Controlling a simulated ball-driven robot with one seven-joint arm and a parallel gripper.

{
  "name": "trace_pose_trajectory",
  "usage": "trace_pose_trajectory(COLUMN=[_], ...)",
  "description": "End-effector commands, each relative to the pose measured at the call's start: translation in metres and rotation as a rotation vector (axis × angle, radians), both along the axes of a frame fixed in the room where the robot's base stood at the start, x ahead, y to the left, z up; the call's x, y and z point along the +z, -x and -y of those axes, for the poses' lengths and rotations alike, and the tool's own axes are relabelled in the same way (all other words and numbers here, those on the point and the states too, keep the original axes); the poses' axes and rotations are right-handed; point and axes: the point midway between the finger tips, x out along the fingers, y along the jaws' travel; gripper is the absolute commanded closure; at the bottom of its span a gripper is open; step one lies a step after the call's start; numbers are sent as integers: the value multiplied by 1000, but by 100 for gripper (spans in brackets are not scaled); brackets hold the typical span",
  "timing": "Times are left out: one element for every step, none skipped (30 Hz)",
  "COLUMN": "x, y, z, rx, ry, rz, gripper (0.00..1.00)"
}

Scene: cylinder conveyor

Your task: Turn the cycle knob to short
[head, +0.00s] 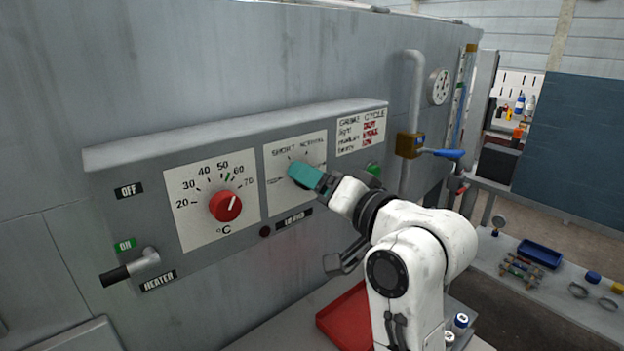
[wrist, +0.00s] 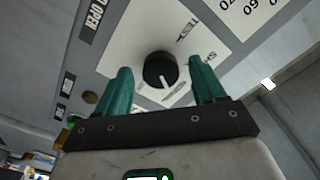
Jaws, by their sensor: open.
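The cycle knob (wrist: 160,70) is a round black knob on a white dial plate (wrist: 125,35) in the wrist view. Its white pointer line points toward the bottom of that picture, away from the partly visible word at the right that begins "SH". In the head view the same plate (head: 310,148) reads "SHORT NORMAL" along its top, and my gripper hides the knob. My gripper (head: 300,176) has teal fingers and is at the plate. In the wrist view its fingers are apart, one on each side of the knob, with visible gaps. Contact with the plate cannot be told.
A red temperature knob (head: 226,206) is on the plate to the left. A heater lever (head: 132,268) sticks out at the lower left. A green button (head: 374,171) is just right of the dial. A red tray (head: 345,318) lies below. A pipe with a blue-handled valve (head: 442,153) is at the right.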

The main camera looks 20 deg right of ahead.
Motion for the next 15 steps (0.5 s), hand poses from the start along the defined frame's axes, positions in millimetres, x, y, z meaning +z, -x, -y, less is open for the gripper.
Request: trace_pose_trajectory(x=[0,0,0,0,0,0,0,0,0,0,0,0,0,0,0], y=[-4,-6,-9,-10,-11,-11,-12,-12,-12,-12,-12,-12,-12,-12,-12], z=[-2,-2,-3,-3,-4,-4,-4,-4,-4,-4,-4,-4,-4,-4,-4], rx=[1,1,0,1,0,0,-1,-1,0,0,0,0,0,0,0], ry=[0,1,0,1,1,1,1,2,2,2,2,2,2,2,1], rz=[-1,-2,-1,0,0,0,1,1,1,1,1,1,1,1,0], gripper=[31,31,31,31,31,31,31,31,31,31,31,31,31,32,36])
